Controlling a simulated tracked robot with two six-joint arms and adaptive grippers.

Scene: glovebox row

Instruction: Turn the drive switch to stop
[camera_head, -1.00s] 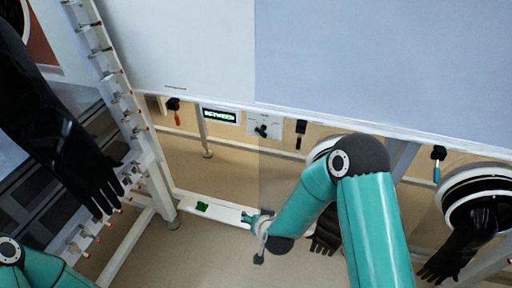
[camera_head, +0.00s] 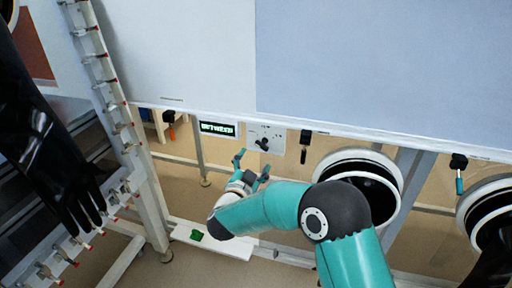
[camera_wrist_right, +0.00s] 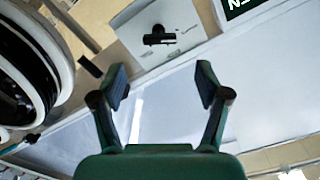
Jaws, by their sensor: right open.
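The drive switch (camera_head: 264,143) is a black knob on a small white plate (camera_head: 277,132) under the front edge of the white cabinet. In the right wrist view the knob (camera_wrist_right: 158,37) shows at the top, its black handle lying nearly level in the picture. A display (camera_head: 218,128) with green letters sits left of the plate; the letters seem to read "BETWEEN". My right gripper (camera_head: 252,167) is open and empty, just below and left of the knob and apart from it. Its spread fingers also show in the right wrist view (camera_wrist_right: 164,88). My left gripper is not in view.
A white rack post (camera_head: 105,75) with red-tipped pegs stands left. A low white shelf (camera_head: 225,245) holds a green piece (camera_head: 196,235).

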